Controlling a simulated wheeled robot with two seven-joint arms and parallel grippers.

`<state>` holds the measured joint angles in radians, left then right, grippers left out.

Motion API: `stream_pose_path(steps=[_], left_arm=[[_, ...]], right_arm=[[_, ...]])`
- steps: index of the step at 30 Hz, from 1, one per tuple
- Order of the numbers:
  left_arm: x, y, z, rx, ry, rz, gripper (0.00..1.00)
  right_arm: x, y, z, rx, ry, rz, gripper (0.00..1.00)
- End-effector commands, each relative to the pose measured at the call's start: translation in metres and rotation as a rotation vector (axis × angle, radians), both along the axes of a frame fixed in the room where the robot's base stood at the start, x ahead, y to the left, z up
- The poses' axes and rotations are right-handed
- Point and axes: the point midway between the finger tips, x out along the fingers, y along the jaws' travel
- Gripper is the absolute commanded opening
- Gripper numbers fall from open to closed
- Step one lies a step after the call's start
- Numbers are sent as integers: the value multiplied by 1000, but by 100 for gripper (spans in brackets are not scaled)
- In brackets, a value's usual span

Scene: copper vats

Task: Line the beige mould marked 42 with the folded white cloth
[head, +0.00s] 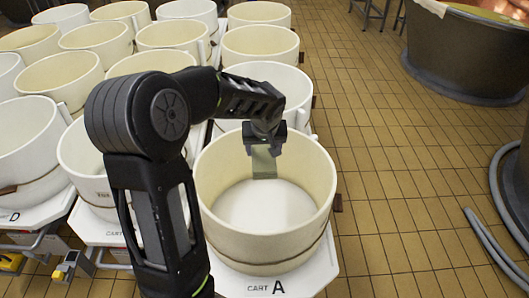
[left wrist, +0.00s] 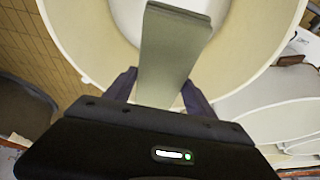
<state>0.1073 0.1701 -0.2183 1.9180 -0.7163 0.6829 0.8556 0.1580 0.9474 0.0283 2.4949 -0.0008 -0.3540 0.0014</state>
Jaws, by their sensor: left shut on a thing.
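A large round beige mould (head: 262,240) stands on the white cart marked A; no number 42 is readable on it. Its inner wall is cream and its inside bottom (head: 264,205) is white; I cannot tell if that is bare or covered. My left gripper (head: 264,140) is over the mould's opening, shut on a flat, stiff-looking grey-green piece (head: 264,164). The piece hangs down in front of the far inner wall. It also shows in the left wrist view (left wrist: 170,55) between the fingers; I cannot tell if it is the folded cloth. My right gripper is not in view.
Several similar moulds (head: 60,80) stand in rows to the left and behind. Cart A's white top (head: 312,278) shows around the mould. A large dark vat (head: 465,50) is at the upper right and a grey hose (head: 490,240) lies at right. The tiled floor (head: 390,170) between is clear.

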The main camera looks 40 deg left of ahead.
Motion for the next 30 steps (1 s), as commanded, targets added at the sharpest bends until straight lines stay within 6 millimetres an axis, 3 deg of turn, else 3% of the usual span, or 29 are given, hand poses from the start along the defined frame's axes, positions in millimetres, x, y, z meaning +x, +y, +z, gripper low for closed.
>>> stream_pose_path(steps=[3,17,30], left_arm=[[0,-3,-9,1,-5,26,12],[0,-5,-12,0,-6,26,12],[-7,-12,-50,1,-5,28,12]], right_arm=[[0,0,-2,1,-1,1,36],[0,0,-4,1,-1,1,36],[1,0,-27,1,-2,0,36]])
